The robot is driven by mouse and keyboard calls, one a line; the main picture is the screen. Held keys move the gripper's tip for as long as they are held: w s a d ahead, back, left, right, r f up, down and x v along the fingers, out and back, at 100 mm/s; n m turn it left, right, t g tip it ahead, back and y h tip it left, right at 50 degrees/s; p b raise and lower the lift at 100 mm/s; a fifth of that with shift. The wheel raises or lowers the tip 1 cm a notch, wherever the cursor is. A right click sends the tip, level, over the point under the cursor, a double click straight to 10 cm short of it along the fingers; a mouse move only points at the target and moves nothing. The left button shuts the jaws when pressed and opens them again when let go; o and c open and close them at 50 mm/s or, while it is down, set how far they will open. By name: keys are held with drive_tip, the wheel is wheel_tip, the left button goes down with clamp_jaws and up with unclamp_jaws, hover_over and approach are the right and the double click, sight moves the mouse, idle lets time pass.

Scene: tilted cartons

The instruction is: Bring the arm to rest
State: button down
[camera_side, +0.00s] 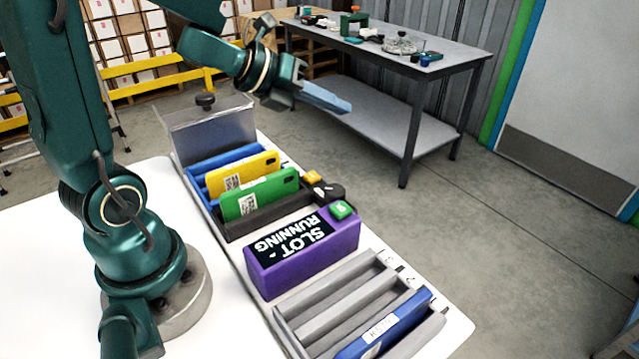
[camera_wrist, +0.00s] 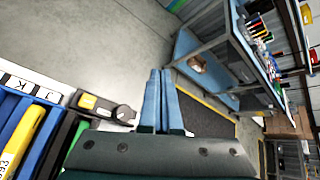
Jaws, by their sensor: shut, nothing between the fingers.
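My gripper (camera_side: 347,107) is up in the air beyond the back edge of the white bench, with its blue fingers pointing right and slightly down. In the wrist view the two fingers (camera_wrist: 161,74) lie side by side, shut and empty. Nothing touches them. Below and left of the gripper, a yellow carton (camera_side: 243,174) and a green carton (camera_side: 260,194) stand tilted in a rack. A blue carton (camera_side: 384,326) with a white label lies tilted in the grey slotted rack (camera_side: 325,303) at the front. The cartons' lower parts are hidden.
A purple box (camera_side: 303,255) reading "SLOT - RUNNING" carries a green button (camera_side: 342,210). A yellow button (camera_side: 312,177) and a black knob (camera_side: 329,192) sit behind it. A grey table (camera_side: 455,62) stands behind. The floor between is clear.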

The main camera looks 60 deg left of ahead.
drive_tip(key=s+r+n+t+y, duration=0.3)
drive_tip(key=r+n+y, duration=0.4)
drive_tip(key=n, duration=0.7)
drive_tip(key=s+d+f+n+g+h, duration=0.2)
drive_tip(key=s+d+f+n+g, duration=0.1)
drive_tip(key=s+n, duration=0.4)
drive_tip(key=s+d+f+n+g+h, duration=0.2)
drive_tip(key=s+d+f+n+g, duration=0.2)
drive_tip(key=s+n, duration=0.3)
drive_tip(key=f+n+g, duration=0.1)
drive_tip(key=n, duration=0.1)
drive_tip(key=shift+s+d+f+n+g, duration=0.2)
drive_tip(key=shift+s+n+g, duration=0.1)
drive_tip(key=shift+s, duration=0.1)
idle(4.4)
